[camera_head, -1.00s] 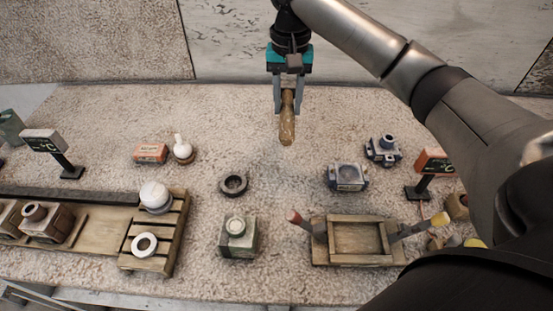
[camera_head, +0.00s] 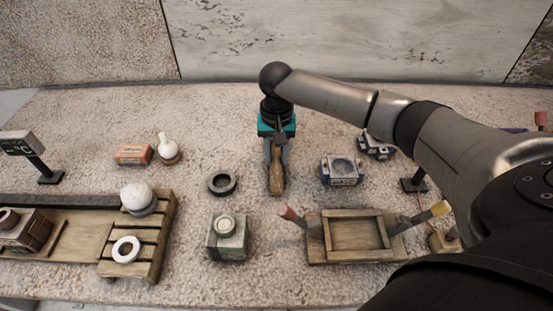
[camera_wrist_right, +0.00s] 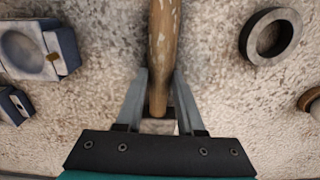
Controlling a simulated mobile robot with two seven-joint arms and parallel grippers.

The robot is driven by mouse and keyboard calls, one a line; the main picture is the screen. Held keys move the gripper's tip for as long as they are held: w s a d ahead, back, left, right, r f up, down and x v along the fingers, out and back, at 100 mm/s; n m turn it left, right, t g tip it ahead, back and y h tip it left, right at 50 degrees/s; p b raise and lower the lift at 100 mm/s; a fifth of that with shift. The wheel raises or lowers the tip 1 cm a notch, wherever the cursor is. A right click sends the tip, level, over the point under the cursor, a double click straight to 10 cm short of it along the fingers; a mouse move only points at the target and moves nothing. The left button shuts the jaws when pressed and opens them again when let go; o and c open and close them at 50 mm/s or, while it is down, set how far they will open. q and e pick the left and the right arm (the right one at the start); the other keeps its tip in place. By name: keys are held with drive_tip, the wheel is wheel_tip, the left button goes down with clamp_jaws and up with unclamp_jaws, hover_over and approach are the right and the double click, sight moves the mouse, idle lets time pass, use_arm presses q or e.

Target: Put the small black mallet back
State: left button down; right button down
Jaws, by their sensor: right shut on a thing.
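My right gripper (camera_head: 277,163) is shut on a tool with a worn brown wooden handle (camera_head: 276,182), which I take to be the mallet. The handle points toward the front of the table in the head view. In the right wrist view the handle (camera_wrist_right: 163,50) runs up from between the fingers (camera_wrist_right: 158,88). A pale grey block (camera_wrist_right: 157,126) shows at its near end; I cannot tell whether it is the head. No black head is clearly visible. I cannot tell whether the tool touches the table. My left gripper is not in view.
A dark ring (camera_head: 222,183) lies left of the gripper and a blue-grey block (camera_head: 341,170) stands right. In front are a green-grey block (camera_head: 228,239) and a wooden frame (camera_head: 316,246) with upright coloured-tipped tools. A slatted pallet (camera_head: 158,235) stands left. Table behind the gripper is clear.

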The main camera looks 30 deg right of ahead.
sight(277, 158)
drive_tip(key=shift+f, duration=0.3)
drive_tip(key=c, duration=0.5)
unclamp_jaws()
drive_tip(key=shift+r, duration=0.1)
wheel_tip(277, 158, up, 12)
drive_tip(key=p, duration=0.3)
